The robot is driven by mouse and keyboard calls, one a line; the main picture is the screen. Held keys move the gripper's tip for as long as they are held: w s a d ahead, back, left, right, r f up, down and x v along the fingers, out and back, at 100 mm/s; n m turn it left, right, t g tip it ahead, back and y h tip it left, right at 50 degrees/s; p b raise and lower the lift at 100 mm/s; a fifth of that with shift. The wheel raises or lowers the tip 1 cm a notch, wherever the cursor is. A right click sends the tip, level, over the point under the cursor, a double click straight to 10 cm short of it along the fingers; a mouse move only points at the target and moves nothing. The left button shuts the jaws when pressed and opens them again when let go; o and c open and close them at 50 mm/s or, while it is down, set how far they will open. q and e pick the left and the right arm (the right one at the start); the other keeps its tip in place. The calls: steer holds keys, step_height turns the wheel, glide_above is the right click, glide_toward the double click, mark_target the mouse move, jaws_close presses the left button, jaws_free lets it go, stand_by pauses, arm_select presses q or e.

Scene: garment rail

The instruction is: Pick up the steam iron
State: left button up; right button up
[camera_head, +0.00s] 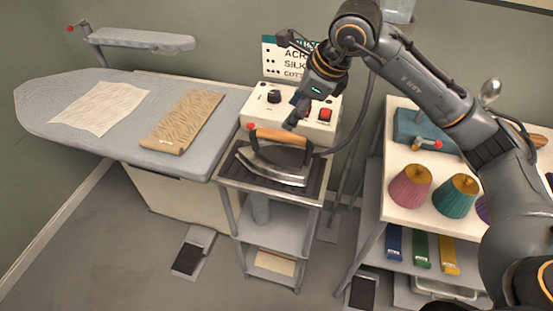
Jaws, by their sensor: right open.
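The steam iron (271,172) has a silvery, curved metal body, a dark upper part and a wooden handle. It rests on a dark ribbed pad (311,189) on top of a small grey shelf stand. My right gripper (293,121) hangs from above, just over the right end of the handle. It is open with nothing seen between its fingers. Whether a finger touches the handle cannot be told. My left gripper is not in view.
A control box (313,130) with a knob and red switch stands right behind the iron. The padded ironing board (60,88) is at left, holding two cloths. The white table (395,160) at right carries several coloured shades. A dark hose runs right of the iron.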

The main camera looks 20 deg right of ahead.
mark_target(277, 132)
steer(key=x, duration=0.2)
steer(key=p+x, duration=0.1)
steer(key=x, duration=0.2)
steer(key=p+x, duration=0.1)
steer(key=x, duration=0.2)
steer(key=shift+w+d+f, duration=0.1)
steer(key=shift+w+d, duration=0.1)
steer(key=shift+d, duration=0.2)
steer(key=p+x, duration=0.1)
steer(key=x, duration=0.1)
steer(key=p+x, duration=0.2)
steer(key=shift+w+a+f, duration=0.15)
steer(key=shift+w+f, duration=0.05)
steer(key=shift+w, duration=0.25)
steer(key=shift+w+f, duration=0.1)
steer(key=shift+f, duration=0.25)
steer(key=shift+c, duration=0.4)
jaws_close()
steer(key=shift+w+r, duration=0.2)
